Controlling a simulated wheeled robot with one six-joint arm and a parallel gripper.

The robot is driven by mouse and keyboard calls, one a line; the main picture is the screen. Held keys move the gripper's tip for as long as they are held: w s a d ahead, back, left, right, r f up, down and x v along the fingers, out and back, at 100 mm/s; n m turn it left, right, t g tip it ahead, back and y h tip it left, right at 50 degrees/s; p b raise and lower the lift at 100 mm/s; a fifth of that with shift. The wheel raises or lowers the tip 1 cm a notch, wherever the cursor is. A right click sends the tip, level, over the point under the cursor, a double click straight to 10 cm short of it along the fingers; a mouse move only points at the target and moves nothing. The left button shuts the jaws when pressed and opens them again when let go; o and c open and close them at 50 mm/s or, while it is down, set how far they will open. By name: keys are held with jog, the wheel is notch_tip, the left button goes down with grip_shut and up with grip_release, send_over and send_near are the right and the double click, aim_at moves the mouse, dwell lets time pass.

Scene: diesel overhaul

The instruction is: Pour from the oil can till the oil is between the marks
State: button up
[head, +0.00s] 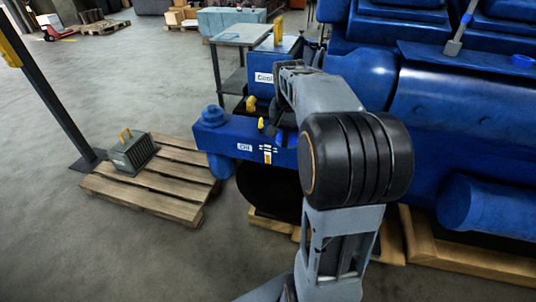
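The oil gauge (267,154) is a small upright window with white marks and an amber fill, on the front of the blue engine ledge. A white "Oil" label (244,147) sits to its left. The exact oil level against the marks is too small to read. My arm reaches up and bends down toward the ledge just above the gauge. My gripper is largely hidden behind the wrist and dark parts there, so its fingers cannot be made out. Small yellow parts (250,103) show beside it. I cannot pick out the oil can with certainty.
A grey ribbed box (133,153) with a yellow handle stands on a wooden pallet (150,193) at left. A blue box (284,58) with a partly hidden label stands behind the ledge, near a grey table (241,35). A dark post (52,92) rises at left. Open floor lies front left.

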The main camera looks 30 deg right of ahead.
jog(key=shift+r+p, duration=0.4)
jog(key=shift+p, duration=0.25)
jog(key=shift+s+a+r+g+y+p, duration=0.1)
jog(key=shift+r+g+y+p, duration=0.2)
jog(key=shift+p, duration=0.4)
jog(key=shift+r+p, duration=0.35)
jog(key=shift+p, duration=0.45)
jog(key=shift+s+a+r+g+y+p, duration=0.1)
jog(key=shift+r+g+y+p, duration=0.25)
jog(key=shift+p, duration=0.35)
jog(key=shift+f, duration=0.15)
jog(key=shift+r+p, duration=0.3)
jog(key=shift+p, duration=0.3)
jog(key=shift+s+a+r+g+y+p, duration=0.1)
jog(key=shift+r+g+y+p, duration=0.25)
jog(key=shift+p, duration=0.55)
jog(key=shift+r+p, duration=0.15)
jog(key=shift+p, duration=0.2)
